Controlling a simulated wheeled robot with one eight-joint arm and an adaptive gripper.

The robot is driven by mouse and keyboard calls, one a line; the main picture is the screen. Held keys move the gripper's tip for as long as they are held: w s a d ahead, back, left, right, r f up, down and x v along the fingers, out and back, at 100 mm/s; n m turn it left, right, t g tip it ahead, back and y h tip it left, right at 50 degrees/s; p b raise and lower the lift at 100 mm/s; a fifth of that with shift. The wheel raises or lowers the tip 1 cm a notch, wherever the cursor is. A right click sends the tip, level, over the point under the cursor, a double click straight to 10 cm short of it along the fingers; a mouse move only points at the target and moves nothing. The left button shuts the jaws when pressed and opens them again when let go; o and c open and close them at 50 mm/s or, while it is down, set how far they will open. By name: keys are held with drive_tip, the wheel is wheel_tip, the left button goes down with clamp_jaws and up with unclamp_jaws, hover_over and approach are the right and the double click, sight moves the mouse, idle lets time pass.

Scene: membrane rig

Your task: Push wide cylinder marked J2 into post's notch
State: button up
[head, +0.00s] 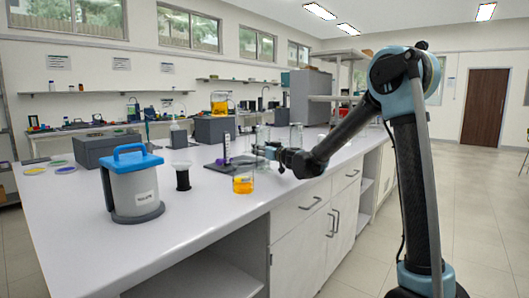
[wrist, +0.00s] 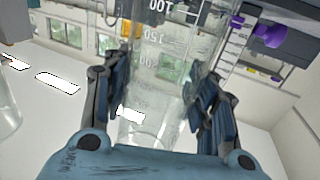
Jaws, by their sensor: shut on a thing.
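My gripper (head: 270,153) is shut on a clear wide cylinder (head: 262,138) at the counter's front edge. In the wrist view my gripper (wrist: 160,85) has a finger on either side of this cylinder (wrist: 155,95), whose white scale numbers show. I cannot read a J2 mark on it. The post (head: 227,146) with purple parts stands on a dark base plate (head: 222,167), just left of the cylinder. The purple part (wrist: 270,34) and a narrow graduated tube (wrist: 233,42) show at upper right in the wrist view. The notch is too small to make out.
A beaker with orange liquid (head: 243,184) stands close in front of the plate. Clear glassware (head: 296,135) stands behind the gripper.

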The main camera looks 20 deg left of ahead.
drive_tip(key=shift+w+a, duration=0.25)
drive_tip(key=shift+a, duration=0.4)
drive_tip(key=shift+w+a, duration=0.2)
drive_tip(key=shift+a, duration=0.4)
drive_tip(key=shift+a, duration=0.1)
drive_tip(key=shift+w+a, duration=0.4)
drive_tip(key=shift+a, duration=0.5)
drive_tip(key=shift+w+a, duration=0.35)
drive_tip(key=shift+a, duration=0.55)
drive_tip(key=shift+w+a, duration=0.4)
drive_tip(key=shift+a, duration=0.5)
drive_tip(key=shift+w+a, duration=0.2)
drive_tip(key=shift+a, duration=0.35)
drive_tip(key=o, duration=1.3)
drive_tip(key=shift+o, duration=0.2)
drive_tip(key=shift+d, duration=0.1)
